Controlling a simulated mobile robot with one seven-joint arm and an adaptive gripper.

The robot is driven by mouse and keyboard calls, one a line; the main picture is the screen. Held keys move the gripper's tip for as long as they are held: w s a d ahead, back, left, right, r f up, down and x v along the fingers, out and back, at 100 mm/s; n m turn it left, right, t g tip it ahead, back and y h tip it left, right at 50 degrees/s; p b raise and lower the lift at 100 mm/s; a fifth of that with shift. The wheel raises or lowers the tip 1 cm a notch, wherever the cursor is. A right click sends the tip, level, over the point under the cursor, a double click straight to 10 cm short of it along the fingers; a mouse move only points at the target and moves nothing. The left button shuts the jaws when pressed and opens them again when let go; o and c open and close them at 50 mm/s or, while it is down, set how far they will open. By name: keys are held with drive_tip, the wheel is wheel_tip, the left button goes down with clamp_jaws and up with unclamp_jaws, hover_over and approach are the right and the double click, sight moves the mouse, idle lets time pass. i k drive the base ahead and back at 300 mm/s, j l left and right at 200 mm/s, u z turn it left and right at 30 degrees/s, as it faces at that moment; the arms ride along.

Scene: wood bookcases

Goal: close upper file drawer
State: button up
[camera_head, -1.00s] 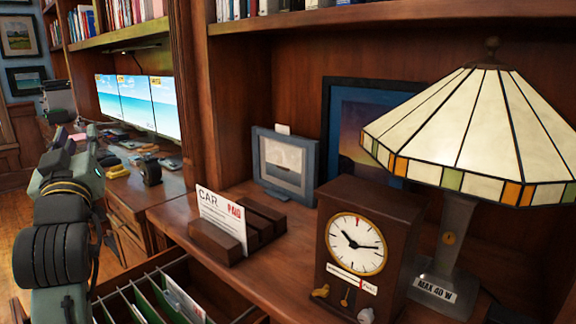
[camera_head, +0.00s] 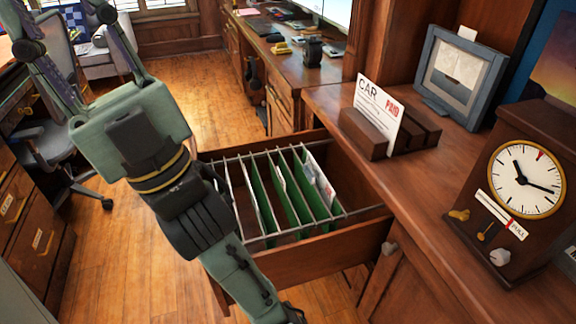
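The upper file drawer (camera_head: 335,250) is pulled out from below the wooden counter in the middle of the head view. It holds green hanging folders (camera_head: 262,195) and some papers under thin metal rails. My gripper (camera_head: 64,18) is at the upper left, with its two fingers spread wide and nothing seen between them. Its tips reach the top edge of the picture. My arm crosses in front of the drawer's left side and hides part of its front. I cannot tell whether the arm touches the drawer.
The counter (camera_head: 440,190) right of the drawer holds a card holder (camera_head: 365,135), a framed picture (camera_head: 458,72) and a clock (camera_head: 525,180). A grey office chair (camera_head: 48,145) and a desk with drawers (camera_head: 38,225) stand at left. Wooden floor (camera_head: 200,70) is clear between.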

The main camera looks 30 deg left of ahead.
sight(358, 240)
drive_tip(key=k+j+u, duration=0.1)
drive_tip(key=u, duration=0.3)
drive_tip(key=j+u, duration=0.35)
drive_tip(key=k+j+u, duration=0.1)
drive_tip(key=u, duration=0.3)
